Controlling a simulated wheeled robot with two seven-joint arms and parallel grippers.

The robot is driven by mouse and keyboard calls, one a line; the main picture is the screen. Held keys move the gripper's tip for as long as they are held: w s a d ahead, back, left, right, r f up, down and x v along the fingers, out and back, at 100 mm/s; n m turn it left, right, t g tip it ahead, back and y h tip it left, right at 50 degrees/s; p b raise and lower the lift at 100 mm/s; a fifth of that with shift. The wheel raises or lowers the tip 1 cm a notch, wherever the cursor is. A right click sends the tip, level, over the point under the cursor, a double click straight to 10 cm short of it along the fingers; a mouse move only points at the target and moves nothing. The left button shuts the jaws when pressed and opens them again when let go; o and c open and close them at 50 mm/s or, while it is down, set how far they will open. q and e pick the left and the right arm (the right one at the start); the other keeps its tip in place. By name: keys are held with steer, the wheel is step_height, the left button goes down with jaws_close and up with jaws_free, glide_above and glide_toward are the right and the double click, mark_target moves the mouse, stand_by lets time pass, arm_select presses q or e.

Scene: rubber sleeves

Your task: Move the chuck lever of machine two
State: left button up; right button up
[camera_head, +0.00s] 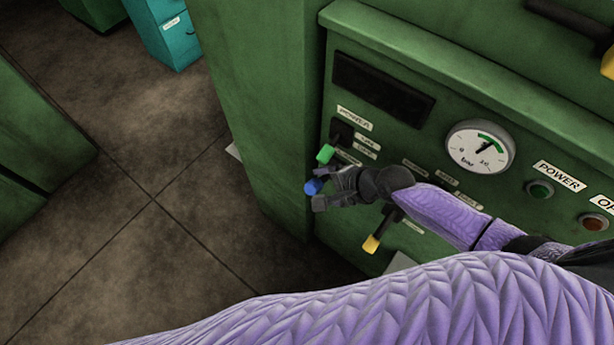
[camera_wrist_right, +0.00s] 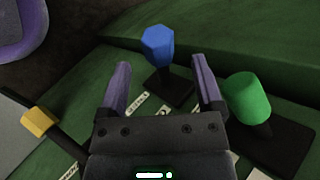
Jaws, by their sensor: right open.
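A lever with a blue tip (camera_head: 313,187) stands out from the green machine's front panel (camera_head: 440,125). My right gripper (camera_head: 331,188) is at this lever. In the right wrist view my gripper (camera_wrist_right: 164,85) is open, and the blue tip (camera_wrist_right: 158,44) shows beyond and between its two fingers, with no visible grip on it. A green-tipped lever (camera_head: 326,153) is just above it in the head view; it also shows right of the fingers in the wrist view (camera_wrist_right: 249,97). A yellow-tipped lever (camera_head: 372,243) hangs lower right. I cannot read which label names the chuck lever. My left gripper is out of view.
A pressure gauge (camera_head: 480,147), a green button (camera_head: 540,189) and a red button (camera_head: 593,222) sit on the panel to the right. A teal cabinet (camera_head: 165,32) stands at the back left. The tiled floor (camera_head: 130,170) left of the machine is clear.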

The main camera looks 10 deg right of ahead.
mark_target(320, 187)
steer(key=b+x, duration=0.2)
steer(key=x, duration=0.3)
steer(key=shift+w+a+f, duration=0.1)
steer(key=shift+f, duration=0.35)
steer(key=shift+w+a+f+b, duration=0.1)
steer(key=shift+a+f+b, duration=0.05)
steer(key=shift+b, duration=0.15)
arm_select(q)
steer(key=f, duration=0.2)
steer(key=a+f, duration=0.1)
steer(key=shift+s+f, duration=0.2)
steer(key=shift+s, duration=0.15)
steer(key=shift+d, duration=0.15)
arm_select(e)
jaws_close()
